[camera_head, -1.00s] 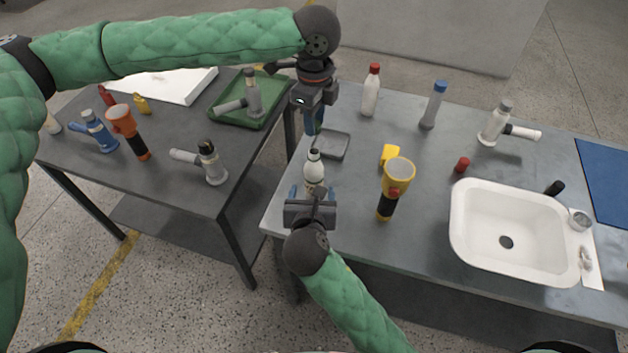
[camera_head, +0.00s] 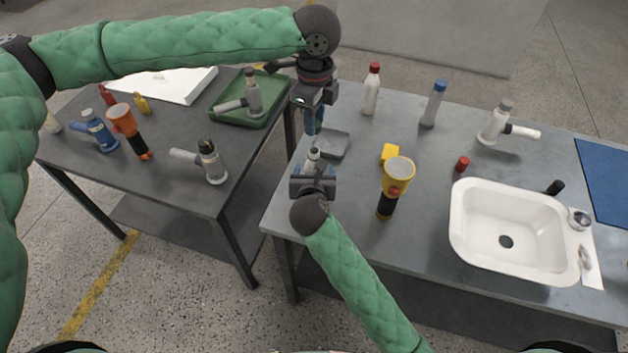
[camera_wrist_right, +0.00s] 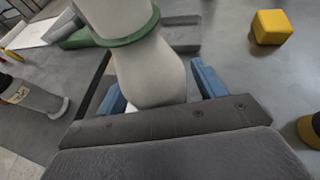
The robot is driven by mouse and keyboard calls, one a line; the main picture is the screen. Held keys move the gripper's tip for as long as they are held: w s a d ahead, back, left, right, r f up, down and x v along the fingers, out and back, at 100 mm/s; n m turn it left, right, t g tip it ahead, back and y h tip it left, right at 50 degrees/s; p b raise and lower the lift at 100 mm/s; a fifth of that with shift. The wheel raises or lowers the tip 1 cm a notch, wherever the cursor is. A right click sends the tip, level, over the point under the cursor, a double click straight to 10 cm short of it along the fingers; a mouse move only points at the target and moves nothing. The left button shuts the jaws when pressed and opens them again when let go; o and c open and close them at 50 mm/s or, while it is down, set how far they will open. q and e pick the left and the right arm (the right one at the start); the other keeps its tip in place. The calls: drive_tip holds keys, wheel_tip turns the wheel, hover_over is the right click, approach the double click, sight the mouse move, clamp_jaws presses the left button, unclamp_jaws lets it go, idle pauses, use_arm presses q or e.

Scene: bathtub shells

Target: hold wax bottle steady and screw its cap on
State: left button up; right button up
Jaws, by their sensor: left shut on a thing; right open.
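My right gripper (camera_head: 313,178) is open around the bottle's near side; contact cannot be told.
A grey tray (camera_head: 335,150) lies just behind the bottle. A yellow block (camera_head: 390,153) and a yellow-black flashlight (camera_head: 388,205) are to its right. A red cap (camera_head: 462,164) and a white sink (camera_head: 465,240) lie farther right. Red-capped (camera_head: 371,92) and blue-capped (camera_head: 434,105) bottles stand behind.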

drive_tip(key=shift+c, duration=0.2)
drive_tip(key=c, duration=1.4)
use_arm(q)
drive_tip(key=shift+f, duration=2.45)
drive_tip(key=shift+f, duration=0.15)
drive_tip(key=shift+f, duration=0.75)
drive_tip(key=shift+f, duration=0.55)
use_arm(e)
clamp_jaws()
